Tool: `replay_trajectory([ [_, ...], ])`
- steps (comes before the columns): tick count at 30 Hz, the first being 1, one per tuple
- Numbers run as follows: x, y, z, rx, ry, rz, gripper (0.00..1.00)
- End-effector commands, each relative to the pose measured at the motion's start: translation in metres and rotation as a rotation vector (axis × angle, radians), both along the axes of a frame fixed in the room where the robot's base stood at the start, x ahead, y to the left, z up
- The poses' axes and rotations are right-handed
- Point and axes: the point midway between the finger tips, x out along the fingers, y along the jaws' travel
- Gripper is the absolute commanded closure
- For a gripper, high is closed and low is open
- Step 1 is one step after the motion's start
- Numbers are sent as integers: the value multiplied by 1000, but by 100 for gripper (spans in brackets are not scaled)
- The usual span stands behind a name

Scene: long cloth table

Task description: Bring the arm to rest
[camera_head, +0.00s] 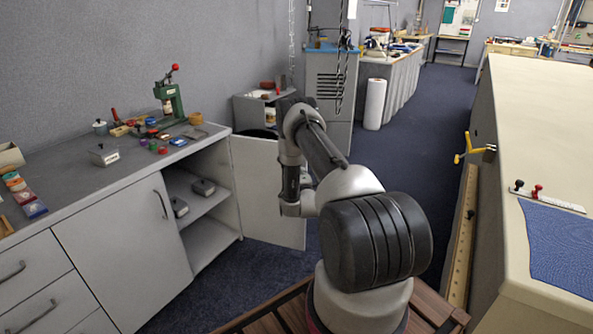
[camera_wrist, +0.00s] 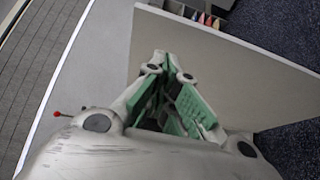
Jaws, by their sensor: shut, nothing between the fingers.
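My gripper (camera_wrist: 168,62) shows in the wrist view with its green-padded fingers drawn together at the tips and nothing held. In the head view my arm (camera_head: 325,155) rises from the base, bends at the top and comes down beside the open cabinet door. The gripper itself cannot be made out clearly there. In the wrist view a pale flat panel (camera_wrist: 235,60) lies beyond and to the right of the fingers; whether they touch it cannot be told.
The grey cabinet (camera_head: 120,245) on the left has an open door (camera_head: 268,190) and small boxes on its shelves. A green press (camera_head: 168,98) stands on its worktop. The long cloth table (camera_head: 545,125) is on the right. Blue carpet (camera_head: 420,130) lies clear between.

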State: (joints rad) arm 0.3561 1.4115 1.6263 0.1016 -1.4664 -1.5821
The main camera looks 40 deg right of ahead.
Motion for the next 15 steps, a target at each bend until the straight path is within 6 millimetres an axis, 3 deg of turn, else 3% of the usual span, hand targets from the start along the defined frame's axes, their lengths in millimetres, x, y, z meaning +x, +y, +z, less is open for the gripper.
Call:
replay_trajectory([
  [7, -39, 5, 0, 1, 0, -1, 100],
  [15, -52, 7, 1, 0, -1, 0, 100],
])
